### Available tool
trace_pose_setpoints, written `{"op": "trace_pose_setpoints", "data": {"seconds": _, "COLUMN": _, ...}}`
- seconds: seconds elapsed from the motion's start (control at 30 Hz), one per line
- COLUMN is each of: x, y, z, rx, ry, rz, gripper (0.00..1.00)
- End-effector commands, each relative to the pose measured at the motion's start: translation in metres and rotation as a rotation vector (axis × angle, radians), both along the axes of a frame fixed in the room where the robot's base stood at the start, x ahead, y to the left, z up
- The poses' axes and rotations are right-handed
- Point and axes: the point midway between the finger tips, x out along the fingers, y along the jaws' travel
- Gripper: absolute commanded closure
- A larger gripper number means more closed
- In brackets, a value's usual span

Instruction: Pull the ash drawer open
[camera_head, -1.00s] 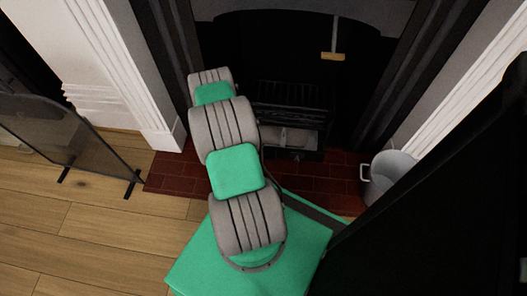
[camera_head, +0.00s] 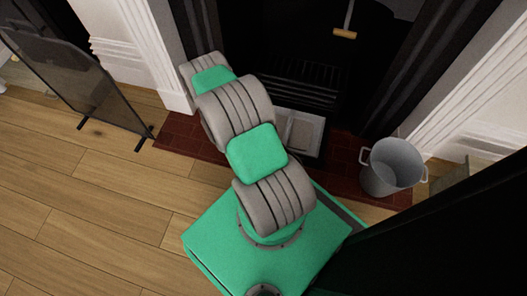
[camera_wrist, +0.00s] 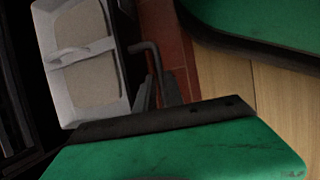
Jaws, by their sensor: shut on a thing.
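The ash drawer (camera_head: 303,126) stands partly out of the dark fireplace, below the grate, in the head view. Its pale inside, split by a crossbar, shows in the wrist view (camera_wrist: 84,51) with grey panels or ash on either side. A dark bent handle (camera_wrist: 150,48) sticks out from the drawer's front. My gripper (camera_wrist: 157,88) is shut on this handle, with its two dark fingers at the bar. In the head view my arm hides the gripper and the handle.
A grey metal bucket (camera_head: 391,168) stands on the red brick hearth (camera_head: 345,165), right of the drawer. A dark mesh screen (camera_head: 72,77) stands on the wooden floor at left. A brass-coloured handle (camera_head: 344,33) hangs above the grate.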

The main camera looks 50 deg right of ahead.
Motion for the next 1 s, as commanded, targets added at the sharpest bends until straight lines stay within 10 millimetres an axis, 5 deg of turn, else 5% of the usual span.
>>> {"op": "trace_pose_setpoints", "data": {"seconds": 0.37, "x": -0.006, "y": 0.004, "z": -0.002, "rx": 0.002, "ry": 0.014, "rz": 0.000, "gripper": 1.00}}
{"op": "trace_pose_setpoints", "data": {"seconds": 0.4, "x": -0.007, "y": 0.004, "z": -0.002, "rx": 0.002, "ry": 0.015, "rz": 0.000, "gripper": 0.86}}
{"op": "trace_pose_setpoints", "data": {"seconds": 0.63, "x": -0.004, "y": 0.003, "z": -0.001, "rx": 0.001, "ry": 0.009, "rz": 0.001, "gripper": 0.67}}
{"op": "trace_pose_setpoints", "data": {"seconds": 1.0, "x": 0.003, "y": 0.006, "z": 0.013, "rx": -0.001, "ry": 0.002, "rz": 0.001, "gripper": 0.66}}
